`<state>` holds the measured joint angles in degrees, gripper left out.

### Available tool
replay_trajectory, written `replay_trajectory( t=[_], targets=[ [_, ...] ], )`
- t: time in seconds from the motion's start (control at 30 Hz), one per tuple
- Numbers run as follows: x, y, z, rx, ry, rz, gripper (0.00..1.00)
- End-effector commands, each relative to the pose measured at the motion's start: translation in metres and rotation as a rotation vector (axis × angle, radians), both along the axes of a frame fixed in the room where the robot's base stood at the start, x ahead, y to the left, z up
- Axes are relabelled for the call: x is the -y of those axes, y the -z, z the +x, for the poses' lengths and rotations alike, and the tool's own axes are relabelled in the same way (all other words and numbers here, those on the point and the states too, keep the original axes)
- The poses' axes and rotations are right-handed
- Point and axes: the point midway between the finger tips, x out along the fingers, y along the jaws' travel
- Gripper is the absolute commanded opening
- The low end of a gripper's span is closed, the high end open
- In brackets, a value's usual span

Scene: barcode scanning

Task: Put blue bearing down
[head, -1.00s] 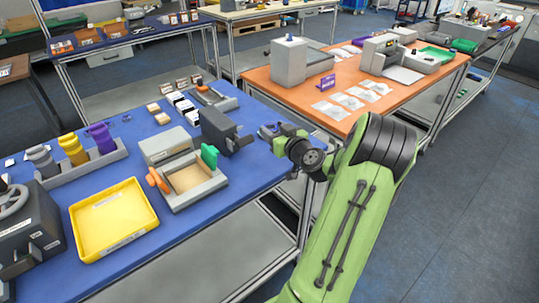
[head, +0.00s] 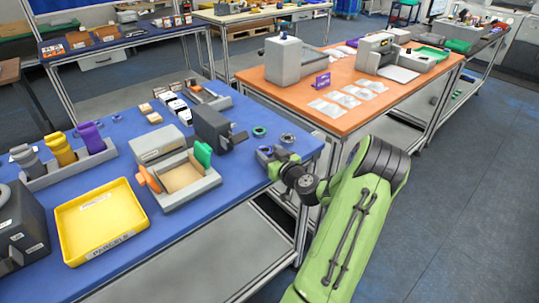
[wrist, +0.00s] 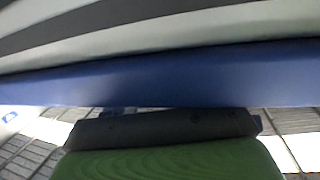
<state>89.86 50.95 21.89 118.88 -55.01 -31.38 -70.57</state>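My gripper (head: 275,155) is low at the right front edge of the blue table (head: 235,183), seen from behind in the head view. A small blue-purple piece (head: 265,149) shows at its tip; I cannot tell whether it is the bearing or part of the gripper. Behind it, two small rings lie on the table: a dark one with a green tint (head: 259,131) and a blue-grey one (head: 288,138). The wrist view shows my green gripper body (wrist: 170,160) below a blue band close by. The fingers are not clear, and nothing held can be made out.
A grey tray with orange and green handles (head: 183,180) and a dark box-shaped device (head: 213,128) stand left of my gripper. A yellow tray (head: 100,222) is further left. An orange table (head: 330,110) stands beyond a gap on the right.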

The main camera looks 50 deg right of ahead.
Motion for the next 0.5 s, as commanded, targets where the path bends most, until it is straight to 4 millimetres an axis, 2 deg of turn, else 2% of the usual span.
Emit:
replay_trajectory(
  t=[0.03, 0.17, 0.5],
  targets=[
    [-0.0002, 0.0002, 0.0001, 0.000, 0.000, 0.000, 0.61],
    [-0.0001, -0.0002, 0.0001, 0.000, 0.000, 0.000, 0.79],
    [0.0001, -0.0017, -0.0003, 0.001, 0.001, 0.004, 0.79]
  ],
)
